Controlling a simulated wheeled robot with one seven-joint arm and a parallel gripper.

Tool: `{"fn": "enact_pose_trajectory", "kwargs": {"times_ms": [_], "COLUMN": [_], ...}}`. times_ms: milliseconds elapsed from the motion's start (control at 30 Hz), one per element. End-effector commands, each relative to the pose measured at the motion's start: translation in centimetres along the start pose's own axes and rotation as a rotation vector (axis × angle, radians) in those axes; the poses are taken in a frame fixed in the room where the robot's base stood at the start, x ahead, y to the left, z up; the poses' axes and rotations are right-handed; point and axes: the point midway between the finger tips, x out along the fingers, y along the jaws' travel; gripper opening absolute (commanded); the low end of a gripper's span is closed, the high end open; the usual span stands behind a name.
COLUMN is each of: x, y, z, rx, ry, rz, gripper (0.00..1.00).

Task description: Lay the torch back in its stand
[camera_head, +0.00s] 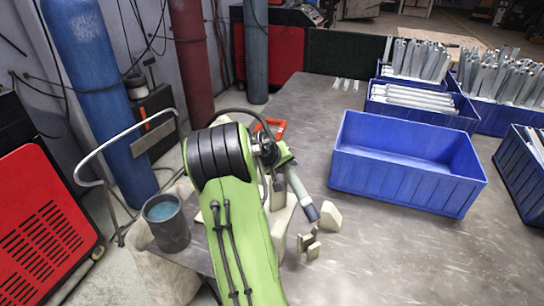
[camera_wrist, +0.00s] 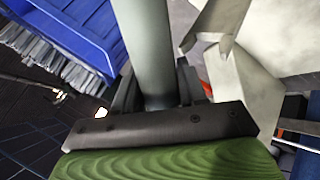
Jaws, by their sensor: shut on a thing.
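My gripper (camera_head: 284,163) is shut on the torch (camera_head: 301,193), a slim grey-green tube with a darker end, and holds it tilted over the near part of the table. In the wrist view the torch (camera_wrist: 147,45) runs up from between the dark fingers (camera_wrist: 158,90). Pale notched pieces, apparently the stand (camera_head: 309,245), stand just below the torch's dark end. In the wrist view a pale notched piece (camera_wrist: 212,30) is right of the torch, apart from it. My arm hides part of the table and possibly part of the stand.
An empty blue bin (camera_head: 400,190) stands right of my gripper. Blue bins of metal brackets (camera_head: 420,60) fill the back right. An orange-red object (camera_head: 271,126) lies behind my gripper. A dark cup (camera_head: 167,225) is at the left. The table's front right (camera_head: 450,260) is clear.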

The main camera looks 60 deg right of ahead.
Motion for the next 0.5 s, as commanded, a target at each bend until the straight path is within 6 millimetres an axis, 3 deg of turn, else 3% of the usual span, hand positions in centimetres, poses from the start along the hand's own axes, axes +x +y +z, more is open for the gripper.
{"fn": "enact_pose_trajectory", "kwargs": {"times_ms": [233, 500], "x": [0.7, 2.8], "y": [-0.4, -2.2], "z": [0.4, 1.6], "rx": [0.002, 0.001], "ry": [0.000, 0.000], "rz": [0.003, 0.002], "gripper": [0.00, 0.00]}}
